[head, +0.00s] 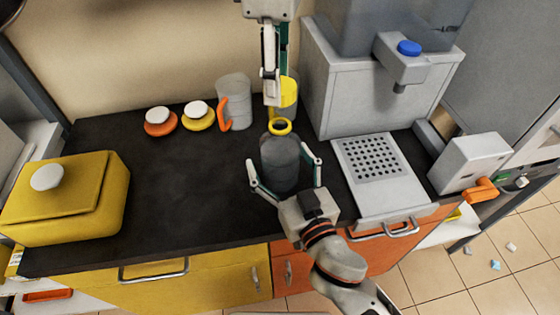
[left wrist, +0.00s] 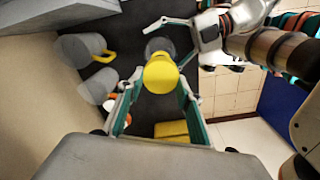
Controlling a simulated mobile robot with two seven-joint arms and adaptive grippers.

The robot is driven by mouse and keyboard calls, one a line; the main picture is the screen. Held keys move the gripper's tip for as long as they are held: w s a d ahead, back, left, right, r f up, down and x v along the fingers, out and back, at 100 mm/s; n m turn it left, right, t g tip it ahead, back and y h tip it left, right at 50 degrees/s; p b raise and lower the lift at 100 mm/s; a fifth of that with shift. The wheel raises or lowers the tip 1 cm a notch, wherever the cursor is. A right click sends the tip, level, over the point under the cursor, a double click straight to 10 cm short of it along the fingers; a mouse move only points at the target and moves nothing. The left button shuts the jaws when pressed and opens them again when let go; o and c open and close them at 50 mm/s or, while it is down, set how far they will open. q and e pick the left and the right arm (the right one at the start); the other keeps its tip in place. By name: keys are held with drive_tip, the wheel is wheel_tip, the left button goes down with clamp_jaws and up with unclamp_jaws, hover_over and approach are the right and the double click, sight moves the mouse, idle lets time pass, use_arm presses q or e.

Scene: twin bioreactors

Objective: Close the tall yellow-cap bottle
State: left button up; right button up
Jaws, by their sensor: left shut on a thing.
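The tall bottle (head: 280,163) is grey, with a yellow ring at its open neck, and stands upright on the dark counter. My left gripper (head: 274,98) comes down from the top of the head view, shut on a yellow cap (head: 288,97) above and behind the bottle. The left wrist view shows the yellow cap (left wrist: 160,75) between the green-backed fingers, with part of the grey bottle (left wrist: 157,47) beyond it. My right gripper (head: 284,176) comes from the lower right, its fingers spread on both sides of the bottle's body, seemingly apart from it.
An orange lid (head: 159,127) and a yellow lid (head: 198,122), both with white knobs, lie left of a grey mug (head: 234,100) with an orange handle. A yellow box (head: 70,195) stands at left. A grey machine (head: 360,95) and perforated plate (head: 372,160) are at right. The counter's middle left is clear.

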drive_tip(key=c, duration=1.7)
use_arm(q)
hover_over(277, 124)
drive_tip(key=shift+f, duration=2.5)
drive_tip(key=shift+f, duration=0.15)
drive_tip(key=shift+f, duration=0.75)
drive_tip(key=shift+f, duration=0.55)
